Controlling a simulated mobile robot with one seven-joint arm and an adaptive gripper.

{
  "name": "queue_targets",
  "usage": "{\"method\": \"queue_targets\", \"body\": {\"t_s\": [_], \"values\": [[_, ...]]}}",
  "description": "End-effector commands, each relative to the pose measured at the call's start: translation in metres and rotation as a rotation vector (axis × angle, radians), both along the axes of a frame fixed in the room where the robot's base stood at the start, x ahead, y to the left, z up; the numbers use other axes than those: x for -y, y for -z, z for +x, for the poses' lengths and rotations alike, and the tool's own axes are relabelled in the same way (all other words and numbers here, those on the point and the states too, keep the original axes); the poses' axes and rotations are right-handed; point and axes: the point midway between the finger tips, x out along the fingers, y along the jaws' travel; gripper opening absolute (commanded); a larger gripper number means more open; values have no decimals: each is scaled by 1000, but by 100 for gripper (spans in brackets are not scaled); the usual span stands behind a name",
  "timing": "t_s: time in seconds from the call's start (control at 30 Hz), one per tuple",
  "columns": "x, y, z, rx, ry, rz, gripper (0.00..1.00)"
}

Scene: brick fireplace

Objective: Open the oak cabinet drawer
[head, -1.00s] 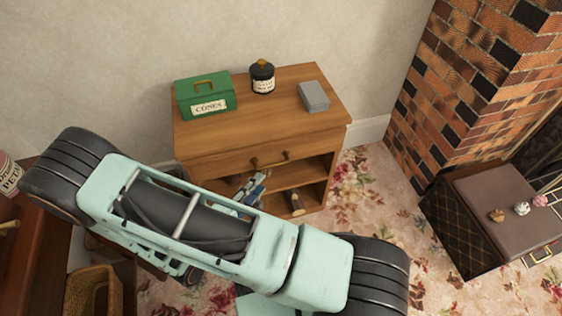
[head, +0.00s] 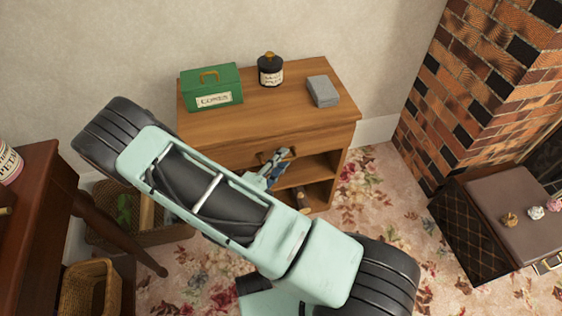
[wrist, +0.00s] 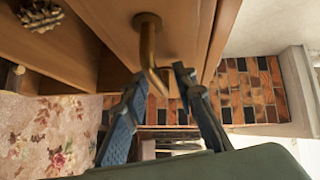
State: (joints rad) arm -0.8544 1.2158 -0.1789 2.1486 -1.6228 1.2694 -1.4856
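The oak cabinet (head: 292,98) stands against the wall, its drawer front (head: 325,140) just under the top. The drawer looks shut. Its brass handle (wrist: 149,42) shows in the wrist view on the drawer front (wrist: 105,22); in the head view it is partly hidden by my gripper (head: 282,160). In the wrist view my gripper (wrist: 157,76) is open, with one blue-padded finger on each side of the handle's near end. I cannot tell whether either finger touches the handle. My arm hides the cabinet's lower left.
A green tin (head: 212,88), a dark jar (head: 270,70) and a grey box (head: 322,91) stand on the cabinet. An open shelf (head: 310,170) lies below the drawer. The brick fireplace (head: 480,80) and a brown case (head: 490,220) are at right; a dark table (head: 30,190) is at left.

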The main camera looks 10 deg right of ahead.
Motion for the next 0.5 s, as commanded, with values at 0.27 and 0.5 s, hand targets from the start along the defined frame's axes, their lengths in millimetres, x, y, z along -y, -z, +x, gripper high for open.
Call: {"method": "queue_targets", "body": {"t_s": [0.27,0.5], "values": [[0,0,0,-1,0,1,20],[0,0,0,-1,0,1,0]]}}
